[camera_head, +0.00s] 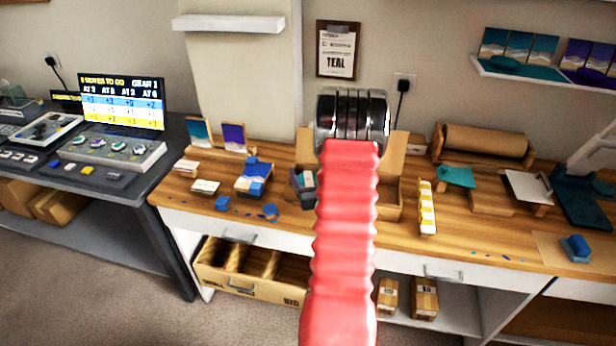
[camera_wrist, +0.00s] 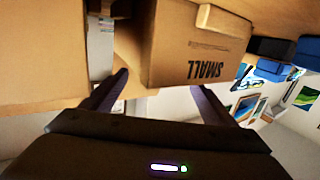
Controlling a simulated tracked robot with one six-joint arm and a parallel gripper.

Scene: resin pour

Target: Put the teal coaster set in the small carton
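An open cardboard carton (camera_head: 392,200) stands on the wooden bench behind my red arm, its flaps raised. The wrist view shows a carton face marked SMALL (camera_wrist: 218,48), with the lettering upside down. My gripper (camera_wrist: 160,82) is open in front of that carton, with its dark fingers apart and only cardboard and a pale surface visible between them. In the head view my arm hides the gripper's tips.
A teal piece (camera_head: 457,176) sits on a small stand to the right, beside a yellow-and-white strip (camera_head: 427,208). Blue pieces (camera_head: 254,176) lie left of the carton. A clipboard reading TEAL (camera_head: 337,50) hangs on the wall. A divided bin (camera_head: 232,285) is below the bench.

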